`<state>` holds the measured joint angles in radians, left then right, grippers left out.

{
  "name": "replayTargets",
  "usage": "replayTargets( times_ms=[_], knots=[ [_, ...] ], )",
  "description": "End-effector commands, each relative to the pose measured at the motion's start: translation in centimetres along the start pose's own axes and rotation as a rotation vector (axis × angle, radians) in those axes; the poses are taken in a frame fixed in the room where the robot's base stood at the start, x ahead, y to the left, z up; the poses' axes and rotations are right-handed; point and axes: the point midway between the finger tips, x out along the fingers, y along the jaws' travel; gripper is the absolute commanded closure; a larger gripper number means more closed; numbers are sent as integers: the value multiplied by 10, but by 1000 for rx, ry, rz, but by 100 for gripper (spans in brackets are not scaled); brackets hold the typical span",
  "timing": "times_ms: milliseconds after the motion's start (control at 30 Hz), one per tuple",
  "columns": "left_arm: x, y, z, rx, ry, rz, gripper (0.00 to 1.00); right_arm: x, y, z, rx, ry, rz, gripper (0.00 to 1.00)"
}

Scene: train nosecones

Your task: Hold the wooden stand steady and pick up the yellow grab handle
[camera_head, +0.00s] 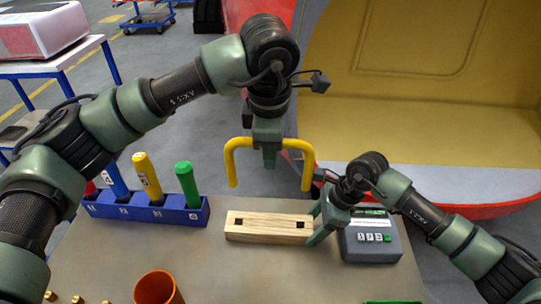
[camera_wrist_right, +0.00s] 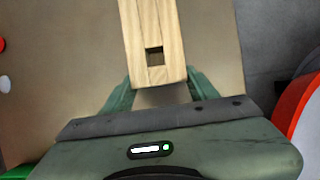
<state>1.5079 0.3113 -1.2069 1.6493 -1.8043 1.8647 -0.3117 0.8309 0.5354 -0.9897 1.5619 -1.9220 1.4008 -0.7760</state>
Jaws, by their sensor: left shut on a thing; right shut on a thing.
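The yellow grab handle (camera_head: 232,158) is a U-shaped bar with its two legs pointing down, in the head view. My left gripper (camera_head: 269,160) is shut on the middle of its top bar and holds it above the wooden stand. The wooden stand (camera_head: 262,227) is a pale block with two square holes, lying on the table. Both holes look empty. My right gripper (camera_head: 322,226) is shut on the stand's right end. In the right wrist view, the stand (camera_wrist_right: 154,28) runs between the fingers, with one square hole showing.
A blue holder (camera_head: 180,213) with red, blue, yellow and green pegs stands to the left. A grey device (camera_head: 384,248) with a number display sits right of the stand. An orange cup (camera_head: 156,288) stands at the front. The table (camera_head: 225,270) is clear in front of the stand.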

Motion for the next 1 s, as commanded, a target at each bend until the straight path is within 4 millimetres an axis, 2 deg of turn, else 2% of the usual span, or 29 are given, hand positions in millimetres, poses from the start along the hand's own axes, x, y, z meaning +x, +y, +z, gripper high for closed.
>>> replayTargets(
  times_ms=[33, 67, 133, 167, 467, 567, 667, 1000],
  knots=[
    [-1, 0, 0, 0, -1, 1, 100, 0, 0, 0, 0, 0, 0, 91],
    [0, 0, 0, 0, -1, 1, 100, 0, 0, 0, 0, 0, 0, 38],
    [0, 0, 0, 0, -1, 2, 100, 0, 0, 0, 0, 0, 0, 19],
    [0, 0, 0, 0, -1, 2, 100, 0, 0, 0, 0, 0, 0, 16],
    [0, 0, 0, 0, -1, 2, 100, -1, 0, 0, 0, 0, 0, 16],
    [0, 0, 0, 0, -1, 2, 100, -6, -1, 0, 0, 0, -2, 16],
    [0, 0, 0, 0, -1, 2, 100, -20, -1, 0, -1, 0, -3, 16],
    [0, 0, 0, 0, -1, 2, 100, -91, -2, 0, -1, 1, -4, 16]
  ],
)
